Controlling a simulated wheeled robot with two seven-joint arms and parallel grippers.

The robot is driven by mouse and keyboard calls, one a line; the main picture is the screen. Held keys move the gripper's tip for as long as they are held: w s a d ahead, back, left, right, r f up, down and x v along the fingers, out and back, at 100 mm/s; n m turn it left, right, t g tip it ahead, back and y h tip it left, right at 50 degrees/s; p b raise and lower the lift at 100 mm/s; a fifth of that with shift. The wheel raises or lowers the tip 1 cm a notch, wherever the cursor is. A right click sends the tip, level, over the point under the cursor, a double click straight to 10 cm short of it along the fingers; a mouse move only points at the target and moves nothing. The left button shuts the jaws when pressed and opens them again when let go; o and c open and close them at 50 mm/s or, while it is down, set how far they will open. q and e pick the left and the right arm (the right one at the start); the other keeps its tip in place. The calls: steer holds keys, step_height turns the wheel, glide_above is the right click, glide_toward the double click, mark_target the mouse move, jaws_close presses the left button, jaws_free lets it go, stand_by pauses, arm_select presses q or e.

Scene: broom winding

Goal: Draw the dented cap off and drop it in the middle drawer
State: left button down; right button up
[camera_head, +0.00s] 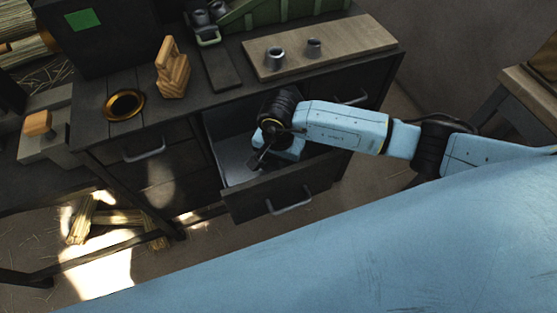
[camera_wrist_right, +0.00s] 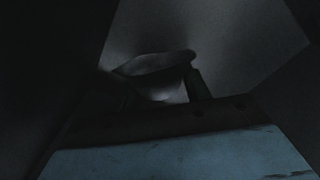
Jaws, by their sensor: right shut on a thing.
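The middle drawer (camera_head: 238,207) of the dark bench is pulled open, with a bare grey inside. My right gripper (camera_head: 257,162) reaches down into it, near the left part of its floor. The wrist view is very dark; a rounded, dull grey thing (camera_wrist_right: 155,66), apparently the dented cap, shows at the jaws, which are shut on it. Its dent cannot be made out, nor whether it touches the drawer floor. In the head view the gripper hides the cap. My left gripper is out of view.
The side drawers are shut.

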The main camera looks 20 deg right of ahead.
steer(key=o, duration=1.5)
steer(key=shift+r, duration=0.15)
steer(key=shift+r+p, duration=2.2)
steer(key=shift+r, duration=0.65)
steer(key=shift+r, duration=0.15)
step_height(320, 180, up, 3)
steer(key=p, duration=0.2)
steer(key=shift+r+p, duration=0.1)
steer(key=shift+p, duration=0.2)
step_height(320, 180, up, 8)
steer(key=p, duration=0.5)
steer(key=shift+r+p, duration=0.25)
steer(key=shift+p, duration=0.1)
